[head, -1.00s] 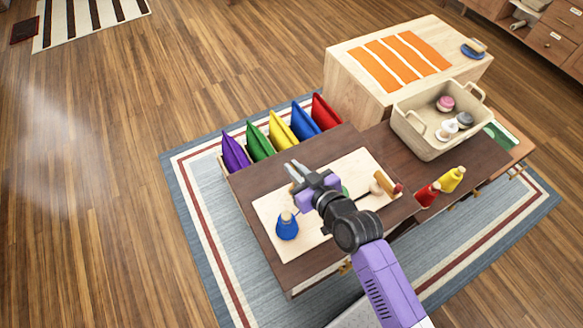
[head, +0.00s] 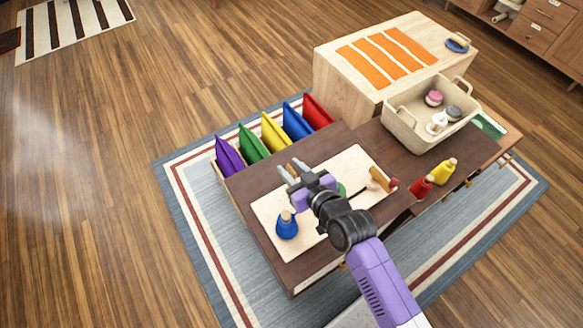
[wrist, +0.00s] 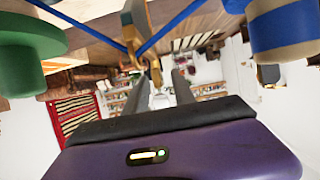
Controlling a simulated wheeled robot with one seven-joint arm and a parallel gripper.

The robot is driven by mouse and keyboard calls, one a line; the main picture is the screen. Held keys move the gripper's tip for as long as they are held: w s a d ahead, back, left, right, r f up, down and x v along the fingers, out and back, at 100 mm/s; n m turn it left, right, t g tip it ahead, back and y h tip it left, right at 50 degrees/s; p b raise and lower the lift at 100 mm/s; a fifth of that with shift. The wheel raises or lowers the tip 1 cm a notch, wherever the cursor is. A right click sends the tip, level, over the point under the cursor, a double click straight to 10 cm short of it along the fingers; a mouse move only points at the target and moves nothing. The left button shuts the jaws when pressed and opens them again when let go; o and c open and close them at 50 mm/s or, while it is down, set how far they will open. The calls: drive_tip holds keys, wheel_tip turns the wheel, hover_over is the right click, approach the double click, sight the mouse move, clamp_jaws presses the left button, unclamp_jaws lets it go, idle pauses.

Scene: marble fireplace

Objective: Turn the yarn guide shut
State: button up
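The yarn guide (wrist: 136,30) appears in the wrist view as a brown, brass-like piece with a curved tip, at the top centre. Blue yarn (wrist: 180,24) runs to it from both sides. My gripper (wrist: 162,80) is open, its two dark fingers apart and pointing toward the guide. The guide's tip shows near the gap between the fingertips; I cannot tell whether they touch. In the head view my gripper (head: 287,170) is over the far left part of the pale board (head: 270,207), largely hiding the guide.
A green spool (wrist: 30,45) and a blue-banded spool (wrist: 285,28) flank the fingers closely. A blue yarn cone (head: 286,226) stands on the board. A beige basket (head: 425,132) and red and yellow bottles (head: 444,171) are right.

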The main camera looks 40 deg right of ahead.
drive_tip(key=b+v, duration=0.1)
drive_tip(key=v, duration=0.6)
drive_tip(key=shift+s+r, duration=0.15)
drive_tip(key=shift+s, duration=0.25)
idle(0.3)
drive_tip(key=shift+w+r, duration=0.1)
drive_tip(key=shift+r, duration=0.05)
drive_tip(key=s+a+r, duration=0.1)
drive_tip(key=s+r, duration=0.2)
drive_tip(key=s, duration=0.4)
drive_tip(key=s+a+r+t, duration=0.1)
drive_tip(key=s+r, duration=0.3)
drive_tip(key=s, duration=0.4)
drive_tip(key=s+a+r+y, duration=0.1)
drive_tip(key=s+a+r, duration=0.1)
drive_tip(key=s+r, duration=0.2)
drive_tip(key=s, duration=0.3)
drive_tip(key=shift+s+n, duration=0.4)
